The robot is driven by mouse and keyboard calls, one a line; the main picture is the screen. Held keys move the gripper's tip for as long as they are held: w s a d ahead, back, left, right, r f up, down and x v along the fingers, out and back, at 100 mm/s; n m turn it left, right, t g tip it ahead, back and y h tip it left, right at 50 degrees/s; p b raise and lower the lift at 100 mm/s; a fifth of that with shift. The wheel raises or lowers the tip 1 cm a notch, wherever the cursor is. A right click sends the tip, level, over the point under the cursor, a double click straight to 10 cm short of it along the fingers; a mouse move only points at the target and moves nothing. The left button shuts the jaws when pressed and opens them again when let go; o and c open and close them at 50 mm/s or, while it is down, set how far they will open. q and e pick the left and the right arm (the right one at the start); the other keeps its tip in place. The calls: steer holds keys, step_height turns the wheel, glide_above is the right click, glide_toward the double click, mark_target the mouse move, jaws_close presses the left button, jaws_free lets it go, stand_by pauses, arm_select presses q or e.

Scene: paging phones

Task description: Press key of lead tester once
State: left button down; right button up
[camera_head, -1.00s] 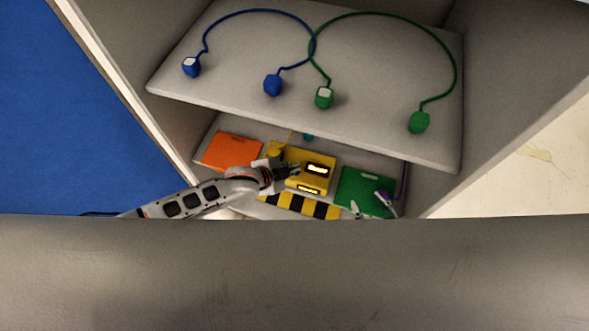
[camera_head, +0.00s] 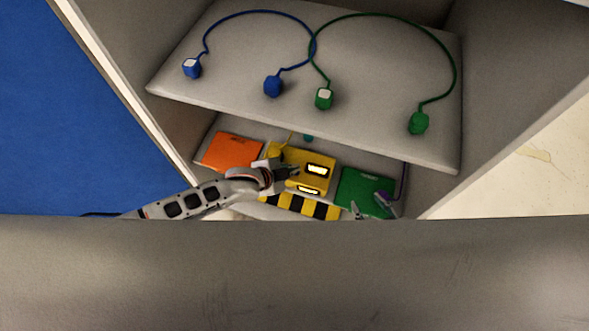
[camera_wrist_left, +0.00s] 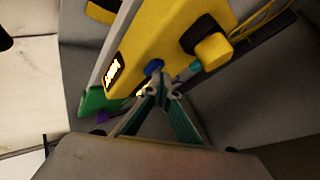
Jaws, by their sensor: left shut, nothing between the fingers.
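The lead tester is a yellow box (camera_head: 322,183) with a lit display (camera_head: 317,170), on the lower shelf. It also shows in the left wrist view (camera_wrist_left: 140,45), where a round blue key (camera_wrist_left: 154,68) stands on its face beside the display. My left gripper (camera_head: 296,172) reaches in from the left and is at the tester's left part. In the left wrist view its fingertips (camera_wrist_left: 161,93) are shut and empty, just below the blue key; I cannot tell whether they touch the box. In the head view the gripper hides the key.
An orange panel (camera_head: 232,151) lies left of the tester, a green one (camera_head: 362,192) right. A striped yellow-black strip (camera_head: 300,206) runs in front. The upper shelf (camera_head: 220,93) overhangs, holding blue (camera_head: 273,85) and green (camera_head: 419,123) plugs on cords. Side walls bound the space.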

arm_select(q)
steer(key=shift+r+p, duration=0.55)
steer(key=shift+r, duration=0.15)
arm_select(e)
steer(key=shift+w+r, duration=0.15)
steer(key=shift+r, duration=0.8)
steer(key=shift+r, duration=0.1)
arm_select(q)
step_height(320, 180, up, 3)
steer(key=p, duration=0.3)
steer(key=shift+f, duration=0.15)
steer(key=shift+r+p, duration=0.8)
steer(key=shift+r, duration=0.35)
arm_select(e)
step_height(320, 180, up, 4)
